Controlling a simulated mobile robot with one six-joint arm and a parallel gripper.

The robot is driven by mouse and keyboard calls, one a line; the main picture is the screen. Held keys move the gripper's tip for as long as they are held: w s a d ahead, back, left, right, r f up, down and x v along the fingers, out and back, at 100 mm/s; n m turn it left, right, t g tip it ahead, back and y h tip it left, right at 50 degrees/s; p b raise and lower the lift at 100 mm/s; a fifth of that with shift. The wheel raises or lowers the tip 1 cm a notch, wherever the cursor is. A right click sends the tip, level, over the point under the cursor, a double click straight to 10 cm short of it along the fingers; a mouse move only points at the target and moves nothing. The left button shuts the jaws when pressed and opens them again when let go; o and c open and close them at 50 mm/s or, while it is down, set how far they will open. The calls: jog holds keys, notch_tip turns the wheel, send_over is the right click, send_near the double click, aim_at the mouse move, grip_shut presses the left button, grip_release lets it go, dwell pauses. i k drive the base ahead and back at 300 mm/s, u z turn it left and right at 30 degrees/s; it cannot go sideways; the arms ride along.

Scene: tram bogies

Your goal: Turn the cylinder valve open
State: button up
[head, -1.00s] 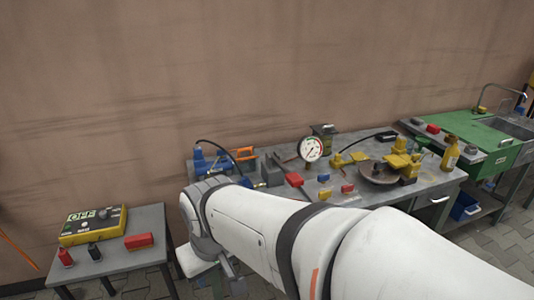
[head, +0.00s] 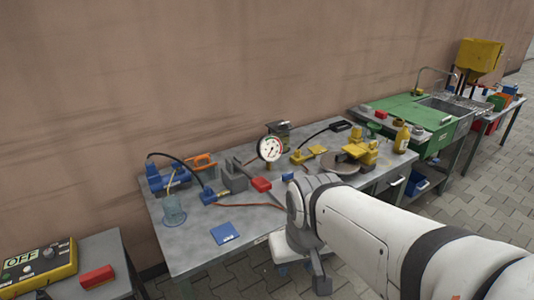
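I cannot make out a cylinder valve for certain in the head view. On the grey workbench (head: 190,245), a round white pressure gauge (head: 270,148) stands upright near the back. A grey block (head: 233,178) with a red-ended part (head: 261,185) lies left of the gauge. A blue tool (head: 168,178) with a dark hose lies at the back left. My white arm comes in from the lower right and hides the bench's front right part. A dark grey piece (head: 320,280) hangs below its end, over the floor; my gripper's fingers cannot be told apart there.
A clear beaker (head: 173,211) and a blue plate (head: 224,233) are on the bench's left part. Yellow parts (head: 362,151) stand at its right. A small table with a yellow OFF box (head: 38,268) is at lower left. A green sink bench (head: 410,112) stands beyond.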

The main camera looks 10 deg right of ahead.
aim_at(287, 178)
jog(key=u, duration=0.05)
jog(key=i, duration=1)
jog(key=z, duration=0.1)
